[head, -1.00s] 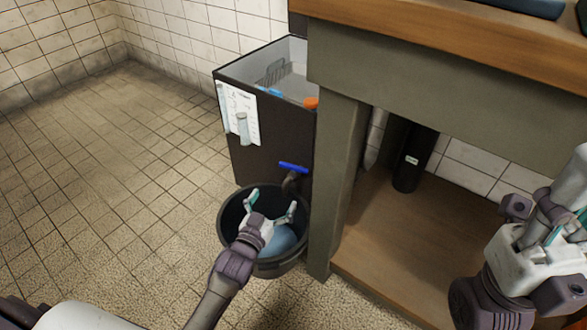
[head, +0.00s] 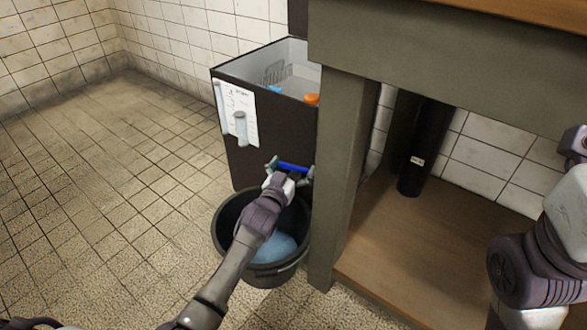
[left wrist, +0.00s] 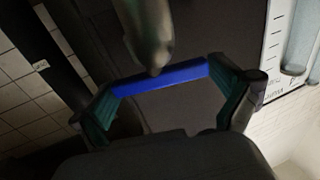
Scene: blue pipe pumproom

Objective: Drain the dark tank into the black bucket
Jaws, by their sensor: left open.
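The dark tank (head: 268,143) stands on the floor left of the workbench, open at the top. Its blue tap handle (head: 293,167) sits low on the front and runs crosswise. My left gripper (head: 290,170) is at the handle with its fingers open, one beyond each end. In the left wrist view the blue handle (left wrist: 160,77) spans between the green-padded fingers, with the grey spout (left wrist: 150,35) beside it. The black bucket (head: 228,225) stands on the floor under the tap, partly hidden by my left arm. A bluish content (head: 277,247) shows in it. My right gripper is not in view.
The grey workbench leg (head: 341,190) stands close to the right of the tank and bucket. A wooden lower shelf (head: 400,240) carries a black cylinder (head: 425,150). The tiled floor to the left is clear.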

